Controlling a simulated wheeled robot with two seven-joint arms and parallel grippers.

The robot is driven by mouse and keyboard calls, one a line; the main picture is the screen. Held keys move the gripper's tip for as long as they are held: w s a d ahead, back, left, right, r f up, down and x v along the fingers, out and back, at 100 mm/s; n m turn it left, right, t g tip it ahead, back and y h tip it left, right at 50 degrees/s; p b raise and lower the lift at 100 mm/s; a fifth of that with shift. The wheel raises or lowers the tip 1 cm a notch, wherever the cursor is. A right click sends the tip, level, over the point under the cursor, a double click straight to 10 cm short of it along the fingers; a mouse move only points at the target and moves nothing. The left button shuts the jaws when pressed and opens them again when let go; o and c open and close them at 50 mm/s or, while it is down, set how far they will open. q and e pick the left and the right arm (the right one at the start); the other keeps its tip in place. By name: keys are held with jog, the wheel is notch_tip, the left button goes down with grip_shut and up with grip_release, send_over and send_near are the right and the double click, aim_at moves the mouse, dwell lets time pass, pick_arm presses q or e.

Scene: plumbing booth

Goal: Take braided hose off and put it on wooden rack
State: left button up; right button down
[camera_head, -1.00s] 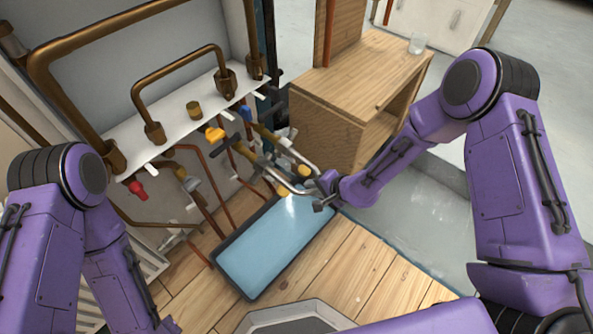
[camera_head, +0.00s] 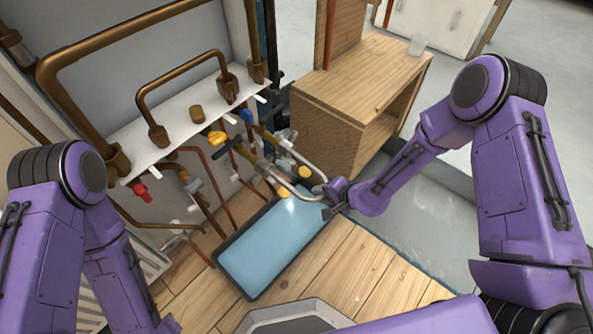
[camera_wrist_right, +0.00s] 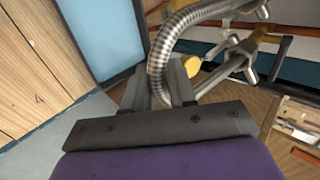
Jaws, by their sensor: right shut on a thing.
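The braided hose (camera_head: 309,177) is a grey, U-shaped bend in front of the pipe wall. Its two long arms run back toward the valves at the wall. My right gripper (camera_head: 332,204) is at the near bend of the hose. In the right wrist view, the ribbed braided hose (camera_wrist_right: 161,53) passes between the two fingers of my right gripper (camera_wrist_right: 160,88), which is shut on it. I cannot tell whether the hose ends are still joined to the valves. A wooden unit (camera_head: 365,72), likely the wooden rack, stands behind, right of the hose. My left gripper is out of view.
A blue tray (camera_head: 232,264) with a dark rim lies on the wooden floor below the hose. Copper pipes (camera_head: 95,52), a white shelf (camera_head: 176,125), a red valve (camera_head: 141,190) and a yellow handle (camera_head: 217,138) are at left.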

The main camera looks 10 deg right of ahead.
jog(key=s+d+p, duration=0.3)
jog(key=s+d, duration=0.3)
jog(key=s, duration=0.2)
dwell(0.6)
jog(key=shift+d, duration=0.1)
